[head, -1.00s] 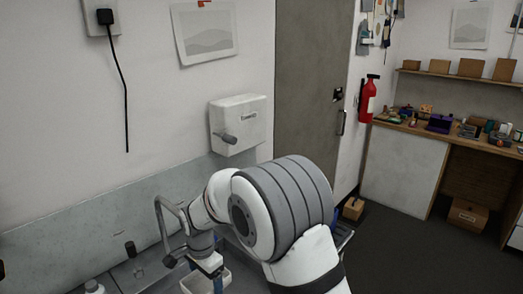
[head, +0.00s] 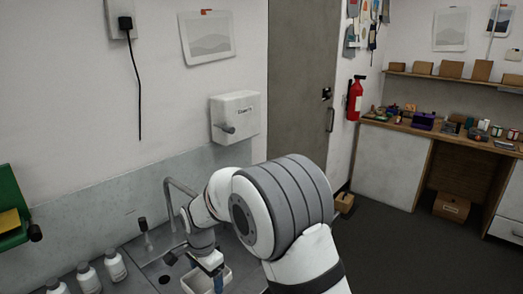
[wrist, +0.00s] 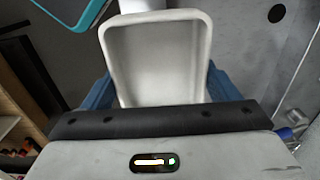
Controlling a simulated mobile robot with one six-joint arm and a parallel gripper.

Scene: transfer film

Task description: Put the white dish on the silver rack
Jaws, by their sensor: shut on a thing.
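The white dish (head: 192,284) is a rectangular, open tub low in the head view, partly cut off by the bottom edge and covered by my gripper. In the wrist view the dish (wrist: 158,60) fills the upper middle and looks empty. My gripper (head: 216,276) is shut on it, with blue fingers (wrist: 220,90) showing at both sides of the dish. I cannot make out the silver rack in either view.
A metal sink counter with a tap (head: 170,200) runs along the wall. A wall dispenser (head: 236,115) hangs above. Dark floor at the right (head: 400,245) is clear.

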